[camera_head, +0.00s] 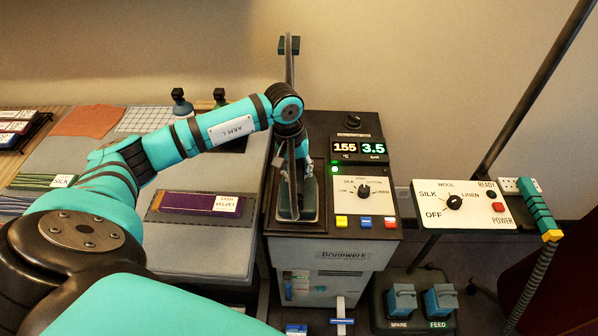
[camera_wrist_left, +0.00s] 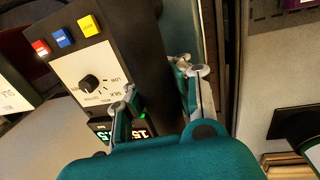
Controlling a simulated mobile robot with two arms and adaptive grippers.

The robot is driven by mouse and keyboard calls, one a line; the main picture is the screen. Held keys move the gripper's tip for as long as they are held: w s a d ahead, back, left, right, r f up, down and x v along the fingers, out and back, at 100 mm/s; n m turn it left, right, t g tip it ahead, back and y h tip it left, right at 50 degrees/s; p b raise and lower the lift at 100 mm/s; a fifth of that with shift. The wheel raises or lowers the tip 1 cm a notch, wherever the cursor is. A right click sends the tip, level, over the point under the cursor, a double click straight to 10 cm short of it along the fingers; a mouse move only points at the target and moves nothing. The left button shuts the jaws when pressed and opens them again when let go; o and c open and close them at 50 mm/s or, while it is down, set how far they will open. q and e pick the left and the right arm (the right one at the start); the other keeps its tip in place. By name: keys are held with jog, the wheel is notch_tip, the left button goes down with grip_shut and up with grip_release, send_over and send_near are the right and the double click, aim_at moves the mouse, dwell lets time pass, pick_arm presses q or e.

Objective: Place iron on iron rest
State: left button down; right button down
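A narrow teal-edged piece with a grey flat part (camera_head: 297,205), which looks like the iron or its rest, stands at the left side of the steam station. I cannot tell clearly which part is iron and which is rest. My left gripper (camera_head: 293,150) is just above and behind it, partly hidden by its own wrist. The right finger is close beside a long teal-grey edge (camera_wrist_left: 212,50). My right gripper is not in view.
The steam station (camera_head: 345,258) has a dial, coloured buttons and a lit display (camera_head: 359,148). A grey ironing table (camera_head: 190,262) on the left carries a purple folded cloth (camera_head: 190,203). A white control box (camera_head: 462,205) is at right, with foot pedals (camera_head: 420,300) below.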

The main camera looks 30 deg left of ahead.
pick_arm(q)
jog(key=shift+w+f, duration=0.1)
jog(key=shift+f, duration=0.3)
jog(key=shift+f, duration=0.15)
jog(key=c, duration=1.3)
grip_release()
jog(key=shift+o, duration=0.2)
notch_tip(320, 180, up, 12)
jog(key=s+a+b, duration=0.1)
jog(key=b, duration=0.1)
jog(key=shift+a+b, duration=0.3)
jog(key=shift+b, duration=0.1)
jog(key=shift+s, duration=0.1)
